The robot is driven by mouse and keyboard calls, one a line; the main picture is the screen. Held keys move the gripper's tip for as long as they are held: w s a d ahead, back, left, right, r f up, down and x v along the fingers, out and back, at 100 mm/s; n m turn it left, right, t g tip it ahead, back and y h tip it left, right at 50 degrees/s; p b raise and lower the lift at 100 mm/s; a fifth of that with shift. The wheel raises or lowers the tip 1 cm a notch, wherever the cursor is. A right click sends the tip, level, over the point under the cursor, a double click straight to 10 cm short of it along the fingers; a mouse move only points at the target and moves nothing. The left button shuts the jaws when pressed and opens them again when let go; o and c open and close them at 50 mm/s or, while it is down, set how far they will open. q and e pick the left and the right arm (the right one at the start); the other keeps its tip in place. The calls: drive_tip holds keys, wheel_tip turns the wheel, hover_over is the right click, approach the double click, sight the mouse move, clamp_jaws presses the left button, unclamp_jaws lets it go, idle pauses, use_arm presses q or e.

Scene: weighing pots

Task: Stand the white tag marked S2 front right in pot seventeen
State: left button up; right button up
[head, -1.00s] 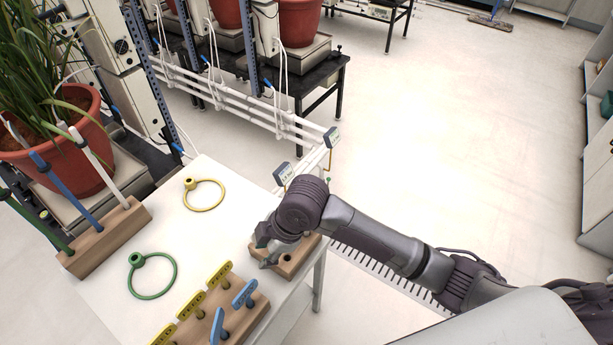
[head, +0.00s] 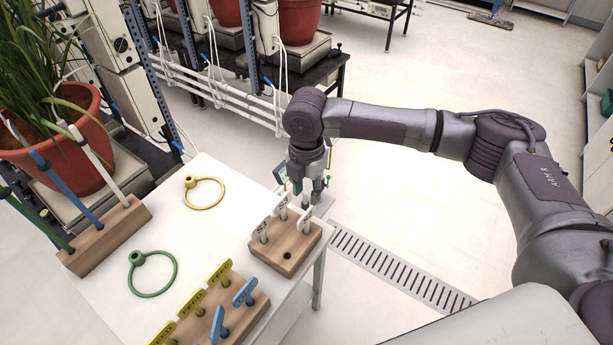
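A wooden block (head: 300,252) at the table's right edge holds white tags: one at its left (head: 263,231), one at its back (head: 283,206) and one at its right (head: 304,222). Their marks are too small to read. The block's front hole is empty. My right gripper (head: 311,194) points down just above the back right of the block. Whether its fingers are closed on a tag cannot be made out. A red pot (head: 88,152) with a grassy plant stands at the left; no number is legible on it. My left gripper is not in view.
A yellow ring (head: 205,207) and a green ring (head: 153,295) lie on the white table (head: 205,243). A block with yellow and blue tags (head: 245,322) stands at the front.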

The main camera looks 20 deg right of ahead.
sight(306, 212)
wheel_tip(306, 212, down, 9)
drive_tip(key=shift+p, duration=0.3)
clamp_jaws()
drive_tip(key=shift+r, duration=0.1)
idle(0.4)
wheel_tip(306, 212, up, 8)
drive_tip(key=p, duration=0.8)
drive_tip(key=shift+r+p, duration=0.2)
drive_tip(key=shift+p, duration=0.15)
